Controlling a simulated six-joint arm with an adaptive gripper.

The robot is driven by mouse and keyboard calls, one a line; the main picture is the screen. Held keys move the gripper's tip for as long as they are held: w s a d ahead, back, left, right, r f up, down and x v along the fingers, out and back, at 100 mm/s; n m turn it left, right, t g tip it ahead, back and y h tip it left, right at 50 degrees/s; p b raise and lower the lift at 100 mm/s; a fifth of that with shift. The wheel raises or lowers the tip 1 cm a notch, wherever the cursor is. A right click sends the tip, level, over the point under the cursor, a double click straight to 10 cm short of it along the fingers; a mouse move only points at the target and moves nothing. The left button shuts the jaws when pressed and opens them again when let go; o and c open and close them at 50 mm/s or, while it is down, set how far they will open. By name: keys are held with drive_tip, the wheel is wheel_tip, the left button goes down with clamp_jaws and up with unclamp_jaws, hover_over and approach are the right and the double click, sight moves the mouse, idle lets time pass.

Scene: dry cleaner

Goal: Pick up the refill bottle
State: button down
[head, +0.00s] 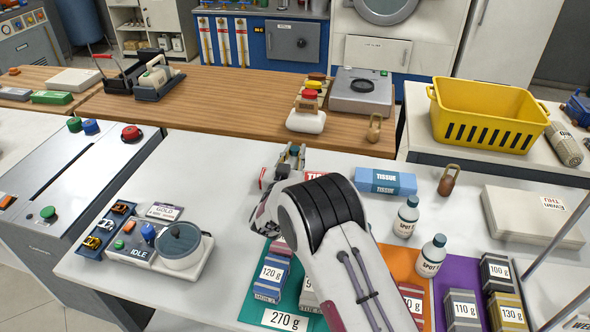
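No label reading "refill" can be made out, so I cannot tell which one, if either, is the refill bottle. My gripper (291,155) is at the counter's back edge, left of both bottles and well apart from them. My own arm covers much of it. A small dark teal patch shows near its fingertips; I cannot tell whether it is held or whether the fingers are open.
Labelled boxes (270,276) sit on coloured mats in front. A yellow basket (489,112) stands at back right.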

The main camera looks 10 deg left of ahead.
drive_tip(key=shift+r, duration=0.15)
drive_tip(key=shift+r, duration=4.95)
drive_tip(key=w+d+r, duration=0.1)
drive_tip(key=w+d, duration=0.2)
drive_tip(key=d, duration=0.2)
drive_tip(key=shift+a+f+n+g+y, duration=0.15)
drive_tip(key=shift+a+n+g+y, duration=0.1)
drive_tip(key=shift+a+n+y, duration=0.75)
drive_tip(key=shift+a+f+n+g+y, duration=0.15)
drive_tip(key=shift+a+n+y, duration=0.4)
drive_tip(key=shift+y, duration=0.8)
drive_tip(key=shift+a+f+n+g+y, duration=0.1)
drive_tip(key=shift+a+n+g+y, duration=0.2)
drive_tip(key=shift+a+n+y, duration=0.55)
drive_tip(key=shift+y, duration=0.3)
